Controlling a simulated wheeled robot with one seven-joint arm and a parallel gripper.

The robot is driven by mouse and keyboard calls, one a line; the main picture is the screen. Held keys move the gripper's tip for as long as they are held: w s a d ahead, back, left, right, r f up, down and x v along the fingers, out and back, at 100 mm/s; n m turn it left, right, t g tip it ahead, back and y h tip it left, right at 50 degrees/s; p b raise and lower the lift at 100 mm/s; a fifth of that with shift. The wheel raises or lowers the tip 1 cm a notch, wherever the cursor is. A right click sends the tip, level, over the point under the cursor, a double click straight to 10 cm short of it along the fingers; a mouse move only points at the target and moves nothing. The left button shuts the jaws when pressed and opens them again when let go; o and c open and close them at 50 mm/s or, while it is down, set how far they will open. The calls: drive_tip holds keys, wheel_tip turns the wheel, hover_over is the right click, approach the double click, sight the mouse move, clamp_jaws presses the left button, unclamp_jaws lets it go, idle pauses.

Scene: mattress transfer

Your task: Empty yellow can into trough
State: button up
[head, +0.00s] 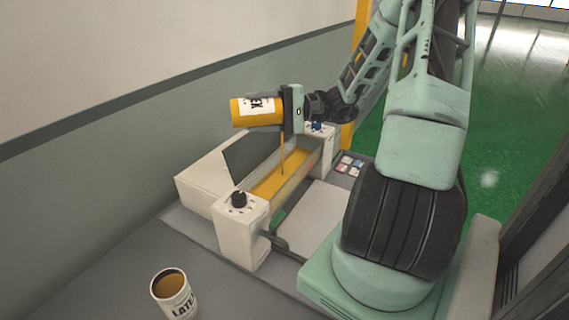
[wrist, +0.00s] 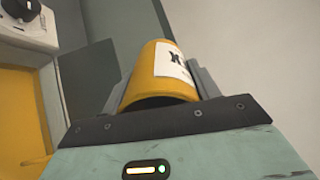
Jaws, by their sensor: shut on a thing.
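My gripper (head: 270,114) is shut on the yellow can (head: 241,112), which has a white label with dark lettering. The can lies tipped on its side, about level, above the trough. A thin yellow stream (head: 282,154) falls from near the gripper end of the can into the trough (head: 280,181). The trough holds a layer of yellow liquid. The can's mouth is hidden in the head view. In the wrist view the can (wrist: 160,85) sits between the two dark fingers, and yellow liquid (wrist: 18,120) shows at the left.
A second can (head: 174,298) with a white latex label stands upright on the grey surface at the front, with brownish-yellow contents. White housings with a black knob (head: 239,199) and a blue knob (head: 317,127) flank the trough. A wall runs close behind. Coloured buttons (head: 349,165) lie right of it.

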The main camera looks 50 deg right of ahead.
drive_tip(key=shift+s+d+f+y+b, duration=0.1)
drive_tip(key=shift+f+y+b, duration=0.1)
drive_tip(key=shift+y+b, duration=0.1)
idle(0.4)
drive_tip(key=shift+r, duration=0.1)
